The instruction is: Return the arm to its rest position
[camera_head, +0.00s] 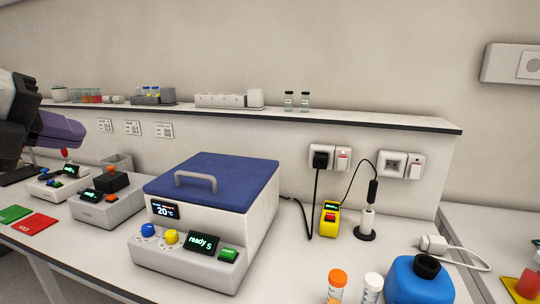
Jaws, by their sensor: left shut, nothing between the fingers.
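My left arm comes in at the left edge, with its dark left gripper (14,150) in front of the left end of the bench. The gripper is shut with nothing between its fingers and touches no object that I can make out. Part of it is cut off by the picture's edge. A purple rounded shape (62,131) shows just right of it; I cannot tell what it belongs to. My right gripper is not in view.
A blue-lidded machine (212,180) stands mid-bench, with smaller devices (104,203) to its left. A wall shelf (350,117) carries vials (289,101) and racks. A blue bottle (415,282) and capped tubes (337,280) stand front right. Cables hang from the sockets.

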